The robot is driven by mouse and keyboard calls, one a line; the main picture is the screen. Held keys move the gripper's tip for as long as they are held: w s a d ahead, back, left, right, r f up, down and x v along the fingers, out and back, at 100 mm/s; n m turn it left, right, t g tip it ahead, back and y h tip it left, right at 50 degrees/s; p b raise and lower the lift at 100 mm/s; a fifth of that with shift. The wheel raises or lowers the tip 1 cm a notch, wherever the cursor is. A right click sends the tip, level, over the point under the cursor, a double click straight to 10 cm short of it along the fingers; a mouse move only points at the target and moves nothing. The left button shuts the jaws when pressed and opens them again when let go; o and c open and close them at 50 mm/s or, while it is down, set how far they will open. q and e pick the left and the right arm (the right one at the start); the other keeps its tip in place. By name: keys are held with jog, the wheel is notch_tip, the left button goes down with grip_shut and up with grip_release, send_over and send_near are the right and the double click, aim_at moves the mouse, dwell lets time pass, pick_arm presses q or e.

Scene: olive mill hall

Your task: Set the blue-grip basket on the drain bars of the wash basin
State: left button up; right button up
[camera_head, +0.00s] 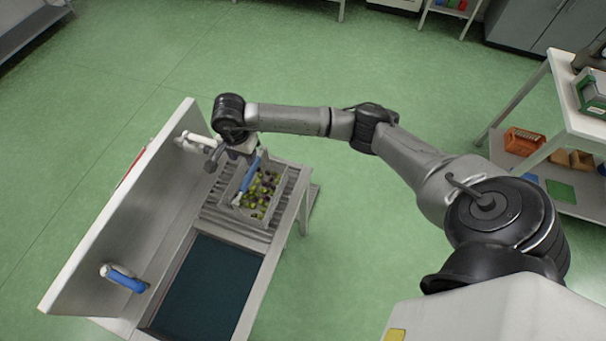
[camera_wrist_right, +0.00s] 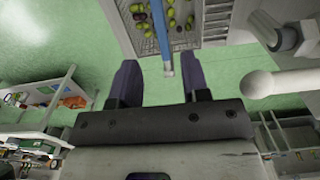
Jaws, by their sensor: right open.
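The basket (camera_head: 247,214) is light grey, holds green and dark olives and has a blue grip (camera_head: 251,174). It stands upright on the drain bars (camera_head: 289,192) at the far end of the wash basin (camera_head: 165,297). My right gripper (camera_head: 241,156) is just beyond the basket, near the grip's far end. In the right wrist view my gripper (camera_wrist_right: 161,66) has its dark fingers apart, with nothing clamped. The blue grip (camera_wrist_right: 159,32) shows between and beyond the fingertips there, and the basket shows at the top edge. My left gripper is out of view.
A white tap (camera_head: 196,139) on the basin's back panel is close to my right gripper. A blue-ended spout (camera_head: 124,279) sticks out nearer. Dark water (camera_head: 207,287) fills the sink beside the bars. Shelving with an orange crate (camera_head: 524,142) stands at the right. Green floor between is clear.

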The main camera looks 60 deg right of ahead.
jog(key=s+a+r+m+t+y, duration=0.1)
jog(key=s+a+m+t+y, duration=0.2)
jog(key=a+y, duration=1.25)
jog(key=s+a+r+m+t+y, duration=0.2)
jog(key=s+a+r+m+t, duration=0.1)
jog(key=a+r+m+t, duration=0.65)
jog(key=s+d+f+m+t+h, duration=0.25)
jog(key=d+m+h, duration=0.55)
jog(key=m, duration=0.8)
jog(key=s+d+f+m+t+h, duration=0.2)
jog(key=d+f+m+h, duration=0.3)
jog(key=m+h, duration=0.8)
jog(key=s+f+m+g+y, duration=0.1)
jog(key=s+f+m+g, duration=0.2)
jog(key=s, duration=0.3)
jog(key=s+d+f+m+g+y, duration=0.1)
jog(key=s+f+m+g, duration=0.3)
jog(key=s+m+g, duration=0.1)
jog(key=s+f+m+g+y, duration=0.1)
jog(key=s+f+m+g, duration=0.2)
jog(key=s, duration=0.6)
jog(key=shift+s+d+f+m+g+y, duration=0.2)
jog(key=shift+d+f+m+g+y, duration=0.2)
jog(key=shift+m+g, duration=0.65)
